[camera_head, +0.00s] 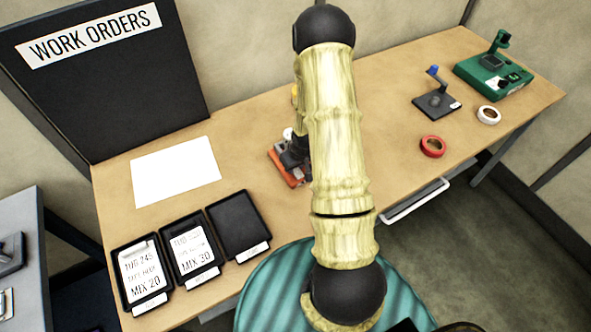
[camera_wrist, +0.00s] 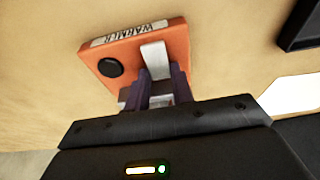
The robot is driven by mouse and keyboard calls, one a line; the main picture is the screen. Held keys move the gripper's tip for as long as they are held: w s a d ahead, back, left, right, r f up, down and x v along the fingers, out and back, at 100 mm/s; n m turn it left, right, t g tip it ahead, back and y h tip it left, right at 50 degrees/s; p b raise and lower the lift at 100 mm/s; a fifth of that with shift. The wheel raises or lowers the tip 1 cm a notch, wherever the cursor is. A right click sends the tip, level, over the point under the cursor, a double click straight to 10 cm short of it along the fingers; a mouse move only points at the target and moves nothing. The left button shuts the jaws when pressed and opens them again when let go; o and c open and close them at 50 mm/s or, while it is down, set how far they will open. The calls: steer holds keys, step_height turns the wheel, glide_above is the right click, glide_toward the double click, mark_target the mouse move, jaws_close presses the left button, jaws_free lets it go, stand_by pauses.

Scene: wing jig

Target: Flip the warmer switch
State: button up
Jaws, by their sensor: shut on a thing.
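The orange warmer (camera_head: 284,171) sits on the wooden table in the head view, partly hidden behind my arm. In the wrist view the warmer (camera_wrist: 92,59) shows a "WARMER" label, a round black knob (camera_wrist: 110,67) and a pale grey switch lever (camera_wrist: 155,56). My gripper (camera_wrist: 160,88) is at the warmer, with its dark fingers on either side of the lever's lower part. It is shut on the lever. The fingers hide the base of the lever. In the head view my gripper (camera_head: 294,153) is dark and mostly hidden by my arm.
Three black trays (camera_head: 238,226) with labels and a white sheet (camera_head: 176,172) lie left of the warmer. A red tape roll (camera_head: 432,146), a white tape roll (camera_head: 488,115), a dark stand (camera_head: 437,105) and a green device (camera_head: 494,75) stand right. The table between is clear.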

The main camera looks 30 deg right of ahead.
steer(key=shift+s+t, duration=0.1)
steer(key=shift+t, duration=0.2)
steer(key=o, duration=1)
steer(key=shift+a, duration=0.1)
steer(key=shift+r, duration=0.1)
steer(key=shift+s+r, duration=0.1)
steer(key=shift+r, duration=0.4)
steer(key=v, duration=1.6)
steer(key=shift+r+p, duration=0.1)
steer(key=shift+p, duration=0.2)
